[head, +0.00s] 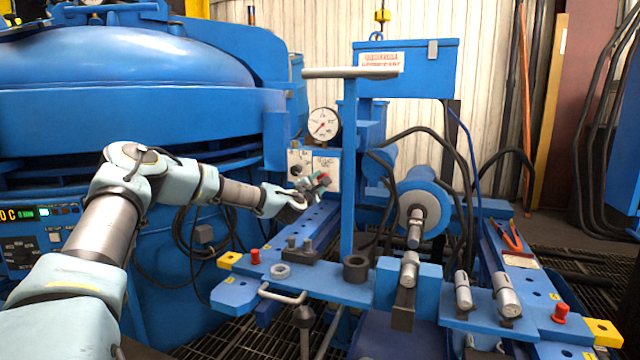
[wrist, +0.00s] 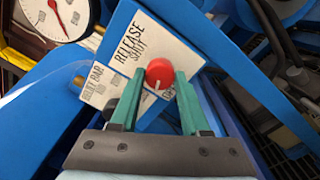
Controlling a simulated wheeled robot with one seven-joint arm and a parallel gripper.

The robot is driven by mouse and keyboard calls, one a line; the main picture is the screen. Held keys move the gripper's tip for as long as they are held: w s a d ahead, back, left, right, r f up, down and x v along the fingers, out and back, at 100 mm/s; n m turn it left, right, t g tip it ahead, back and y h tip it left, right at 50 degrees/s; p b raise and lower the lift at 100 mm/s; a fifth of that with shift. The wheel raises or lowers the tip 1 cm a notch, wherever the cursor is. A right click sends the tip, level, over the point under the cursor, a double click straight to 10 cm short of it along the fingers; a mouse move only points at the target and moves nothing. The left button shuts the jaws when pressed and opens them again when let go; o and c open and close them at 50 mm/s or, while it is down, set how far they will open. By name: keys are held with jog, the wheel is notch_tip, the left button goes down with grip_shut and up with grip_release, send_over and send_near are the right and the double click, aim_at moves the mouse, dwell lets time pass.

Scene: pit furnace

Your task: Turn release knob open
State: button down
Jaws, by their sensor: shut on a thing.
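The red round release knob (wrist: 160,73) sits on a white plate (wrist: 135,38) lettered "RELEASE" and "SHUT". A small white mark shows on the knob's lower edge. More lettering by the right finger is partly hidden. My gripper (wrist: 159,80) has its two green fingers on either side of the knob and is shut on it. In the head view my gripper (head: 314,186) reaches the plate (head: 326,168) from the left, and a bit of the red knob (head: 323,177) shows at its tips.
A white-faced gauge (head: 323,124) is just above the plate. A blue upright post (head: 348,170) with a crossbar (head: 350,72) stands close right of my gripper. A blue bench (head: 335,285) with metal fittings lies below. The large blue furnace (head: 120,100) is at left.

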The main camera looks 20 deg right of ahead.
jog(key=shift+c, duration=1.9)
grip_release()
jog(key=v, duration=1)
jog(key=shift+s+a, duration=0.3)
